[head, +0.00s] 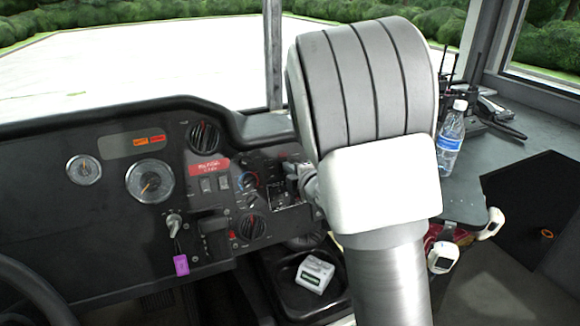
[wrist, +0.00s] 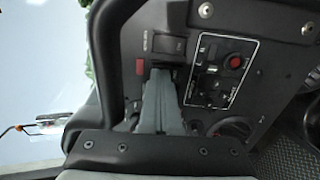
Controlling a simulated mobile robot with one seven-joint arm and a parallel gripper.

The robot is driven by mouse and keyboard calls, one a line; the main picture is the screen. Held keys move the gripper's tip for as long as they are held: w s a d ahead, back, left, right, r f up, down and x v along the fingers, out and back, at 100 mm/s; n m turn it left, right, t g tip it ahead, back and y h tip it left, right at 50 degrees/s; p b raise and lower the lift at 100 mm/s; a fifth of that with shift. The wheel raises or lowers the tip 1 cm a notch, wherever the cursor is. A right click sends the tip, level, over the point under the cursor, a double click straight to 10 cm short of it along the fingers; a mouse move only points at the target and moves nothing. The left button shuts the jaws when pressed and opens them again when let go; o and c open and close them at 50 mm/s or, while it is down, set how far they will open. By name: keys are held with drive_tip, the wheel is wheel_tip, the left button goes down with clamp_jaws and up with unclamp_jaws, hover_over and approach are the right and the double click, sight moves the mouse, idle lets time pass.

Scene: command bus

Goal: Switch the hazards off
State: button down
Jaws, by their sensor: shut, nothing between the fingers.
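The dashboard panel (head: 225,215) holds dials, knobs and rocker switches. Two rocker switches (head: 214,184) sit under a red label whose text I cannot read. I cannot tell which control is the hazard switch. My gripper (head: 293,175) is at the right end of the panel, partly hidden by my arm. In the wrist view its grey fingers (wrist: 164,78) are together and empty. Their tips are just below a dark rocker switch (wrist: 172,45), at or very near the panel; contact is unclear. A small red piece (wrist: 139,67) is left of the tips, and a red round knob (wrist: 236,61) is to the right.
A key with a purple tag (head: 181,265) hangs below the gauges. A steering wheel (head: 30,291) is at the lower left. A white box (head: 314,274) lies in a dark tray. A water bottle (head: 450,140) and radios (head: 487,115) stand on the right-hand ledge.

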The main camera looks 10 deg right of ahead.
drive_tip(key=shift+w+r+g+p, duration=0.3)
drive_tip(key=shift+r+g+p, duration=0.25)
drive_tip(key=shift+p, duration=0.35)
drive_tip(key=shift+a+f, duration=0.1)
drive_tip(key=shift+f, duration=0.2)
drive_tip(key=shift+r, duration=0.2)
drive_tip(key=shift+w+r, duration=0.25)
drive_tip(key=shift+r, duration=0.4)
